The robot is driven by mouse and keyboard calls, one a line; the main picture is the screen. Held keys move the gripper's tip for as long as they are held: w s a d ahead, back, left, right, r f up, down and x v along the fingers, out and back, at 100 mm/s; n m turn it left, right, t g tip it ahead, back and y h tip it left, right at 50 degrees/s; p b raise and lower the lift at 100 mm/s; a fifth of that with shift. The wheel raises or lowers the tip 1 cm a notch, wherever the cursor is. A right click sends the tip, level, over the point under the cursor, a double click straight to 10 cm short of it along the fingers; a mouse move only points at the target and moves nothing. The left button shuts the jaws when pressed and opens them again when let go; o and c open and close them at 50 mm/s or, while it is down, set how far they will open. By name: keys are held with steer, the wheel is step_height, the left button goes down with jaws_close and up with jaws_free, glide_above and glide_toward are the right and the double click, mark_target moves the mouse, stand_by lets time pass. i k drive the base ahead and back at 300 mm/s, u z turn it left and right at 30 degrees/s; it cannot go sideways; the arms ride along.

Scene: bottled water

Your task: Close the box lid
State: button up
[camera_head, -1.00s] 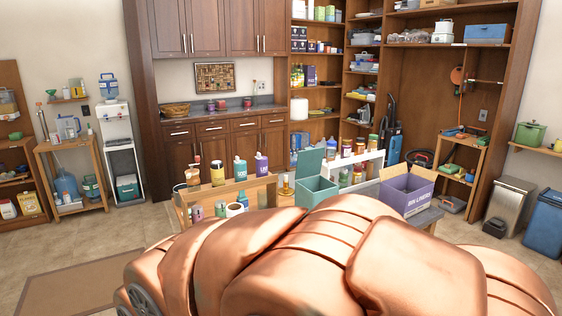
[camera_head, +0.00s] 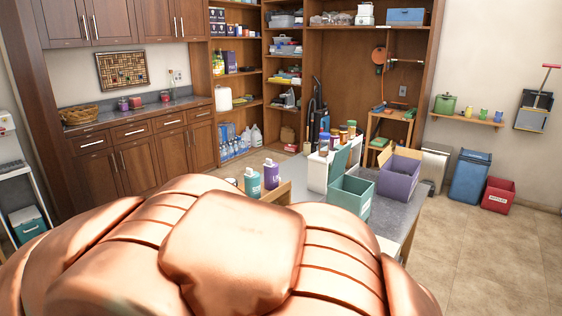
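A teal box (camera_head: 352,196) stands on a grey table, right of the picture's middle. Its lid (camera_head: 341,163) is raised at the back left, so the box is open. A purple box (camera_head: 399,176) with its cardboard flaps spread open stands just behind and to the right of it. My copper-coloured body covers the lower middle of the view and hides part of the table. My gripper is not in view.
The grey table (camera_head: 408,213) also bears a white rack (camera_head: 317,172) with several jars, and bottles (camera_head: 271,174) stand left of it. Bins (camera_head: 469,177) line the right wall. The floor (camera_head: 490,250) at the right is clear.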

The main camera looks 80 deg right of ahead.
mark_target(339, 164)
steer(key=i, duration=1.2)
steer(key=z, duration=3.85)
steer(key=i, duration=0.5)
steer(key=u, duration=2.55)
steer(key=k, duration=0.25)
steer(key=z, duration=1)
steer(key=i, duration=0.1)
steer(key=u, duration=0.1)
